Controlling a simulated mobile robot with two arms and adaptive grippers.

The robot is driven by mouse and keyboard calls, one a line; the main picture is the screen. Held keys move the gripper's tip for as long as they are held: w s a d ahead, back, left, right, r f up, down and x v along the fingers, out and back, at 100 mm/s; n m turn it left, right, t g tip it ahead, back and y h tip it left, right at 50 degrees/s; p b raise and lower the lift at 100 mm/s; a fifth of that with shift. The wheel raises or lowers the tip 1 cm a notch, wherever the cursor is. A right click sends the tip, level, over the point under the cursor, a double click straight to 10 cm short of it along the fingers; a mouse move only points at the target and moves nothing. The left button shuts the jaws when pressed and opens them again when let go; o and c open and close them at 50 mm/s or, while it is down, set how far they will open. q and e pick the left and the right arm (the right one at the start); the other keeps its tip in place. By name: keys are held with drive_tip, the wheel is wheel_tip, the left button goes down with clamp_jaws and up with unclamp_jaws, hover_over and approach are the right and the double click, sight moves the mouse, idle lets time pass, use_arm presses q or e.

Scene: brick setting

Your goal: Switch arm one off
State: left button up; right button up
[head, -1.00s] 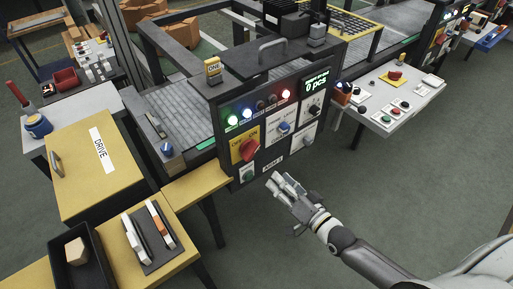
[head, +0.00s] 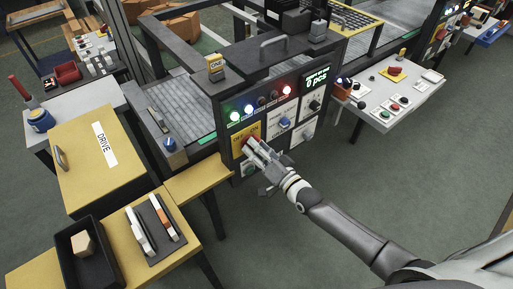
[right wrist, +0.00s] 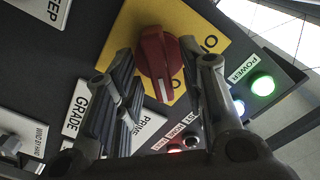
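The control panel (head: 232,98) with a yellow ONE sign (head: 215,66) on top stands at the middle of the head view. Its red rotary switch (right wrist: 157,62) sits on a yellow plate (right wrist: 208,22), and its white pointer mark is at the knob's lower end in the right wrist view. My right gripper (head: 257,150) is at this switch and mostly covers it in the head view. In the right wrist view its fingers are apart, one on either side of the knob; I cannot tell if they touch it. My left gripper is not in view.
Green, white and red lamps on the panel are lit, and its display (head: 317,77) reads 0 pcs. Other knobs sit close beside the red one. A yellow DRIVE box (head: 85,175) and a black tray (head: 62,235) are at left. The floor at right is clear.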

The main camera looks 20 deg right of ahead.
drive_tip(key=shift+w, duration=0.1)
drive_tip(key=shift+c, duration=0.3)
clamp_jaws()
drive_tip(key=shift+n, duration=0.3)
drive_tip(key=shift+a+n, duration=0.2)
drive_tip(key=shift+n, duration=8.4)
drive_tip(key=shift+o, duration=0.3)
unclamp_jaws()
